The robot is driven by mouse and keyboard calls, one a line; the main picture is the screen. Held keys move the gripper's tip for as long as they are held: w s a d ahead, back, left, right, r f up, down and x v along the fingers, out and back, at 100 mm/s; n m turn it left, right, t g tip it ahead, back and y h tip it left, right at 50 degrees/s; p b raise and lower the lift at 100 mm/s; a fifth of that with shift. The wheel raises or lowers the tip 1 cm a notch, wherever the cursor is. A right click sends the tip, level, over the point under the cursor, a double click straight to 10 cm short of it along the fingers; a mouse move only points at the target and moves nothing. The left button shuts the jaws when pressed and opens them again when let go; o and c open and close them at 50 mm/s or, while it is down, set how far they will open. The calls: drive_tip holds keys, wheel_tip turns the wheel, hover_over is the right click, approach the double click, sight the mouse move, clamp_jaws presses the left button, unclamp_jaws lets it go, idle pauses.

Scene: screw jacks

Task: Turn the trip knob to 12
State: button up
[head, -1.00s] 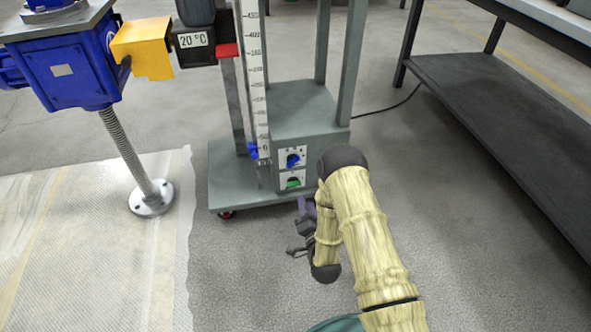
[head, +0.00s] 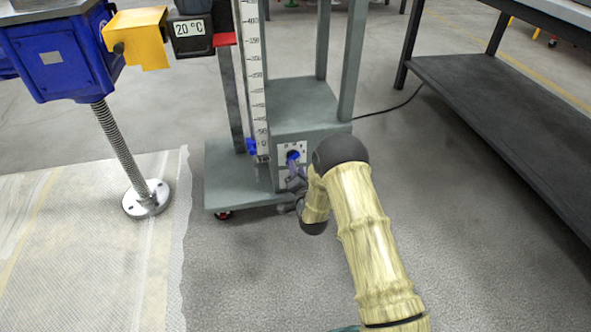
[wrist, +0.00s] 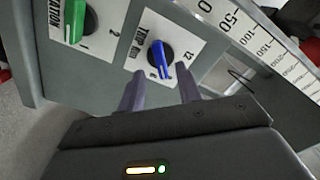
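The trip knob (wrist: 160,58) is a blue bar on a black round dial, on a white plate lettered "TRIP mm" with a 12 at its right. Its bar stands nearly upright in the wrist view, leaning slightly; which mark it points to is too small to tell. In the head view the knob (head: 293,155) shows on the front of the grey cabinet, partly covered. My gripper (wrist: 160,80) is open and empty, its two purple-grey fingers spread just below the knob, apparently not gripping it. In the head view my gripper (head: 295,184) is close to the cabinet front, partly hidden by my arm.
A green knob (wrist: 75,20) on its own plate sits left of the trip knob. The white scale (head: 254,90) with a blue slider (head: 251,146) stands beside the plates. A dark shelf (head: 500,110) is at right; a blue screw jack (head: 60,55) is at left.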

sight(293, 158)
drive_tip(key=shift+b+x, duration=0.5)
drive_tip(key=shift+x, duration=1.1)
clamp_jaws()
drive_tip(key=shift+n+p, duration=0.4)
drive_tip(key=shift+s+f+n+p, duration=0.1)
drive_tip(key=shift+n+p, duration=4.1)
drive_tip(key=shift+n, duration=3.4)
drive_tip(key=shift+d, duration=0.1)
